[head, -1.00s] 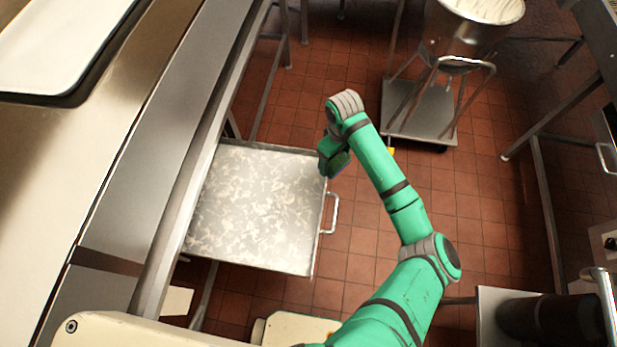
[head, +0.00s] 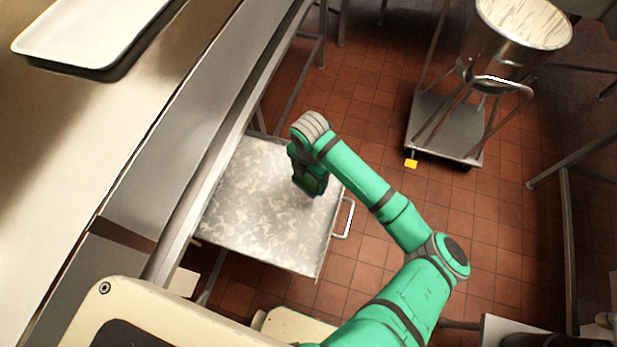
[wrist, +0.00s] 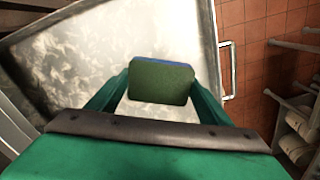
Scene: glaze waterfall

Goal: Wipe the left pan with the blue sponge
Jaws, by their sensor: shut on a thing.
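The sponge (wrist: 160,82) shows a dark green face with a blue edge along its far side in the wrist view. My gripper (wrist: 160,90) is shut on it, one finger at each side. In the head view my gripper (head: 311,184) is above the right part of a square metal pan (head: 265,215) with a mottled whitish film and a handle on its right side. The same pan fills the left and middle of the wrist view (wrist: 75,55). I cannot tell whether the sponge touches the pan surface.
A white tray (head: 85,30) lies on the counter at the upper left. A metal rail (head: 215,140) runs along the pan's left side. A trolley (head: 440,125) with a large pot (head: 520,35) stands at the upper right. Red tiled floor (head: 390,260) is open right of the pan.

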